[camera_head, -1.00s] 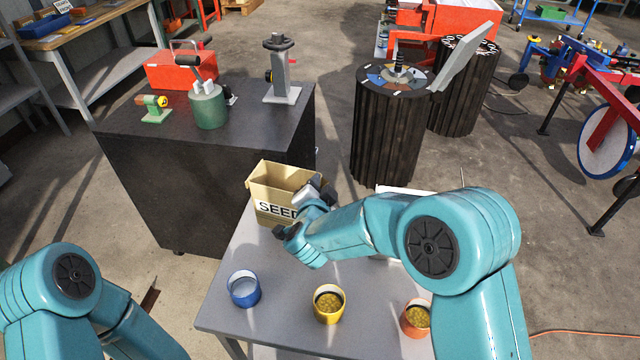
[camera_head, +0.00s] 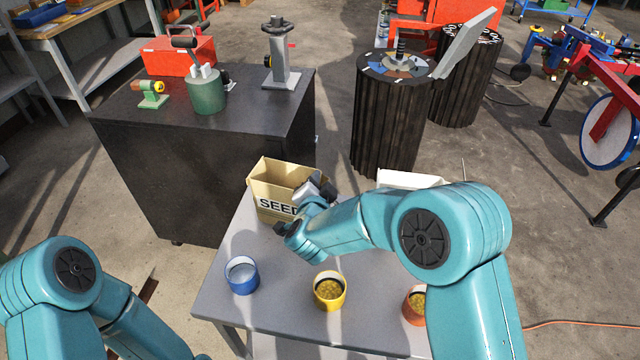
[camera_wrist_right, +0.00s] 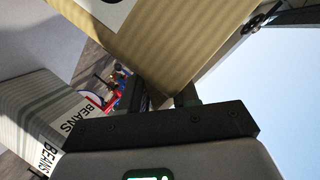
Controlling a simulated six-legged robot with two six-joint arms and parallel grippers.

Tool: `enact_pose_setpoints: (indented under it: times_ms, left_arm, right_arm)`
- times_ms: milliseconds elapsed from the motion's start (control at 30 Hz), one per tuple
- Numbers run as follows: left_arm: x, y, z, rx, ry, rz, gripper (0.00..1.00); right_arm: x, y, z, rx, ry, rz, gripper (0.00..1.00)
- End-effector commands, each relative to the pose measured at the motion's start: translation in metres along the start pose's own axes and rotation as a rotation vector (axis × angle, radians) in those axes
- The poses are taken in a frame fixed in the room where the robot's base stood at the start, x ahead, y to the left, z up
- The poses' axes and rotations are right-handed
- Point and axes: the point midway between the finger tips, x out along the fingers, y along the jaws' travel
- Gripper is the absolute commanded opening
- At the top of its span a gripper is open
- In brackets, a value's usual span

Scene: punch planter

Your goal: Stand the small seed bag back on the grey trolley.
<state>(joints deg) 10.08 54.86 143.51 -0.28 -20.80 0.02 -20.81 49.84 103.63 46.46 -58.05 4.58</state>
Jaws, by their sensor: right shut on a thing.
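The tan seed bag (camera_head: 272,187), open at the top and lettered "SEED", is upright at the far left corner of the grey trolley (camera_head: 275,290). I cannot tell whether its base touches the top. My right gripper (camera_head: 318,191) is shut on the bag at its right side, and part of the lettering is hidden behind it. In the right wrist view, the bag's tan ribbed side (camera_wrist_right: 185,45) fills the top, at the fingers (camera_wrist_right: 162,97). My left arm shows at the lower left, but its gripper is out of view.
A blue cup (camera_head: 241,275), a yellow cup (camera_head: 329,291) and an orange cup (camera_head: 414,306) stand along the trolley's near side. A white packet (camera_head: 408,180) is partly behind my right arm; a packet lettered "BEANS" (camera_wrist_right: 40,115) shows in the wrist view. A dark cabinet (camera_head: 190,170) stands behind left.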

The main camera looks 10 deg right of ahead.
Motion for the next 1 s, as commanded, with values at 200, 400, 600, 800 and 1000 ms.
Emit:
enact_pose_setpoints:
  times_ms: [200, 400, 600, 800, 1000]
  left_arm:
    - [0.004, -0.001, 0.000, 0.000, 0.000, 0.000, 1.00]
    - [0.007, -0.002, 0.000, 0.000, 0.000, 0.000, 1.00]
    - [0.010, -0.004, 0.000, 0.000, 0.000, 0.000, 1.00]
    - [0.009, -0.003, 0.000, 0.000, 0.000, 0.000, 1.00]
    - [0.009, -0.003, 0.000, 0.000, 0.000, 0.000, 1.00]
  right_arm:
    - [0.001, 0.000, 0.000, 0.005, 0.007, -0.006, 0.00]
    - [0.002, 0.002, 0.003, 0.005, 0.006, -0.006, 0.00]
    - [0.003, 0.004, 0.005, 0.005, 0.006, -0.006, 0.00]
    - [0.003, 0.005, 0.005, 0.003, 0.004, -0.004, 0.60]
    - [0.002, 0.009, 0.009, -0.004, -0.004, 0.003, 0.60]
